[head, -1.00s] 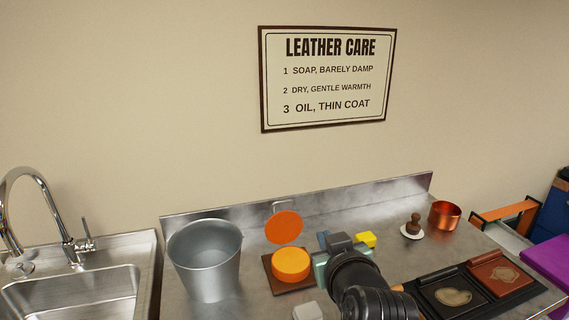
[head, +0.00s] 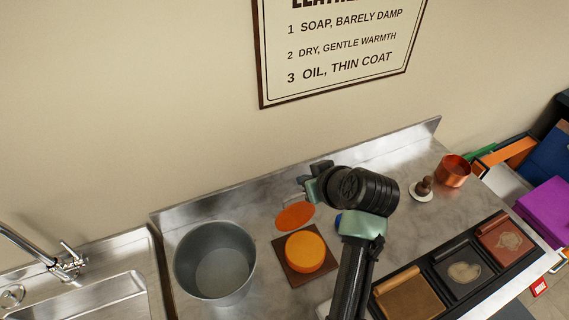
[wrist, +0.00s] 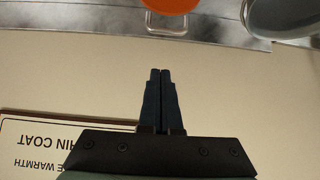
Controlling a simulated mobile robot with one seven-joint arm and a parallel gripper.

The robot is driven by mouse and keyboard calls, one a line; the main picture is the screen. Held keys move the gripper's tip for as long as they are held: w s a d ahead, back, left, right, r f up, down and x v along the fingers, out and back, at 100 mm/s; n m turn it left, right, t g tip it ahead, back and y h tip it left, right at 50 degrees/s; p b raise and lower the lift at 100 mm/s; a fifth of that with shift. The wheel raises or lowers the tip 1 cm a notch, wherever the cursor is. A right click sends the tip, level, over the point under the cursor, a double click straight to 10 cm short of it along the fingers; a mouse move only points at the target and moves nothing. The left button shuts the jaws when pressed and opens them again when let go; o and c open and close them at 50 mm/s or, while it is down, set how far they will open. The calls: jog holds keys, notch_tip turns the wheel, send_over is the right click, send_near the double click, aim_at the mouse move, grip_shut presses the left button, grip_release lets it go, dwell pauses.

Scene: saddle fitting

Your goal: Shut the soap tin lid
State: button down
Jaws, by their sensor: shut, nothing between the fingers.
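The soap tin (head: 305,252) is a round orange tin on a square brown board. Its lid (head: 295,216) is a darker orange disc standing open at the tin's back edge. The lid's orange edge also shows at the top of the wrist view (wrist: 170,5). My gripper (head: 302,181) is beyond and above the lid, near the wall side, apart from it. In the wrist view its two fingers (wrist: 160,72) are together and empty, with the wall behind them. My arm hides part of the counter right of the tin.
A grey metal bucket (head: 215,264) stands left of the tin, with a sink (head: 95,300) beyond it. A backsplash (head: 400,138) runs along the wall. To the right are a brown-handled brush (head: 424,187), a copper pot (head: 453,171) and a black tray (head: 436,283).

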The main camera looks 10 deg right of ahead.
jog(key=p, duration=0.5)
send_over(295, 212)
jog(key=f, duration=0.7)
jog(key=shift+w+d, duration=0.35)
jog(key=shift+w, duration=0.05)
jog(key=shift+f+b, duration=0.2)
jog(key=shift+b, duration=0.2)
